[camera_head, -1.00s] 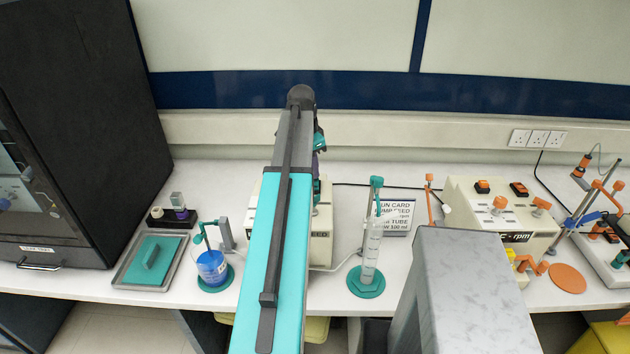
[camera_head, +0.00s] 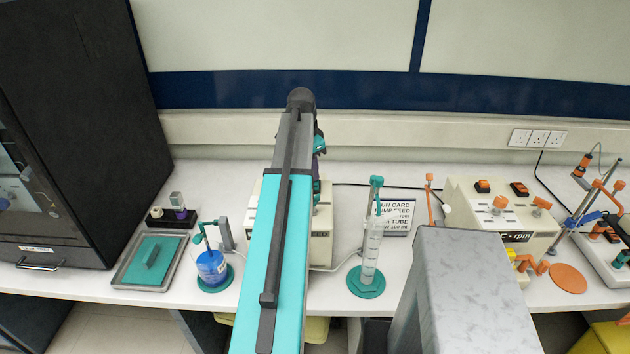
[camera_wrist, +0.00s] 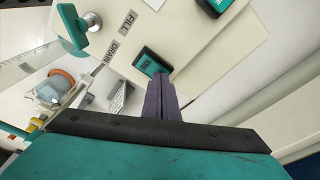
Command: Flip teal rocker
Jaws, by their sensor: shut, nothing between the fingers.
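A teal rocker (camera_wrist: 150,63) in a dark frame, with small lettering on it, sits on the cream panel in the wrist view. A second teal rocker (camera_wrist: 214,5) is cut off at the top edge. My gripper (camera_wrist: 160,77) is shut and empty, its purple fingertips at the lower edge of the first rocker. I cannot tell whether they touch it.
A teal knob (camera_wrist: 72,26) stands left of the FILL and DRAIN labels. A cylinder on a teal base (camera_head: 366,283) stands right of the box, and a blue-filled beaker (camera_head: 211,267) left of it. An orange-switched box (camera_head: 470,208) is farther right.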

